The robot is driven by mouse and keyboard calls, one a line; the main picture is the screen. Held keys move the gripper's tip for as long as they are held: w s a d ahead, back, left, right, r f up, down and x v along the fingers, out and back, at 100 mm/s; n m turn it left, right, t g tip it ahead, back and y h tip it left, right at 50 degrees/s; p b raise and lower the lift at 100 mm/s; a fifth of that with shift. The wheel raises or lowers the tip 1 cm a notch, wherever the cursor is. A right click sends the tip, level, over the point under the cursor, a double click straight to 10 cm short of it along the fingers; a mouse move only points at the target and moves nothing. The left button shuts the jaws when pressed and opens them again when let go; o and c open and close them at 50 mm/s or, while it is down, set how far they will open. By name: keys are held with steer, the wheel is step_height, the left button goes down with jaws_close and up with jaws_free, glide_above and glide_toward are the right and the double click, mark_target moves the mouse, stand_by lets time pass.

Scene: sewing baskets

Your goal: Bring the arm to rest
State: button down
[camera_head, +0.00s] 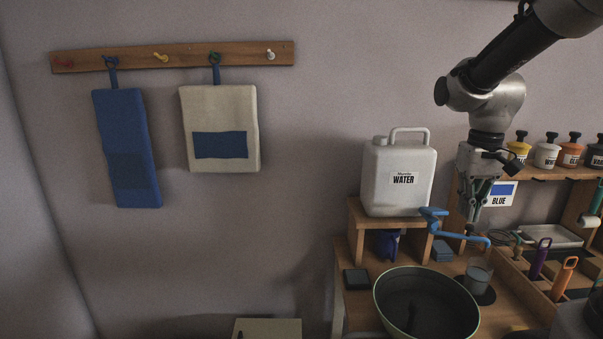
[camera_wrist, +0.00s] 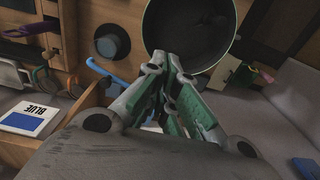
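My gripper (camera_head: 470,228) hangs pointing down from the arm at the right of the head view, in front of the wall and just right of the white water jug (camera_head: 398,180). In the wrist view the two fingers of my gripper (camera_wrist: 171,66) come together at their tips, and I see nothing held between them. The gripper is above the worktop, near the blue tap (camera_head: 455,231) in the head view. It looks clear of the things around it, though its exact distance to the tap and the shelf is hard to tell.
A dark round basin (camera_head: 428,303) and a grey cup (camera_head: 477,279) stand on the worktop below. A BLUE card (camera_head: 501,194) and a shelf of paint bottles (camera_head: 546,152) are right of the gripper. Blue (camera_head: 127,150) and cream (camera_head: 220,110) cloths hang left; the wall between is clear.

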steer(key=s+r+t, duration=0.4)
steer(key=s, duration=1.1)
steer(key=shift+s, duration=0.3)
steer(key=shift+a, duration=0.1)
stand_by(0.4)
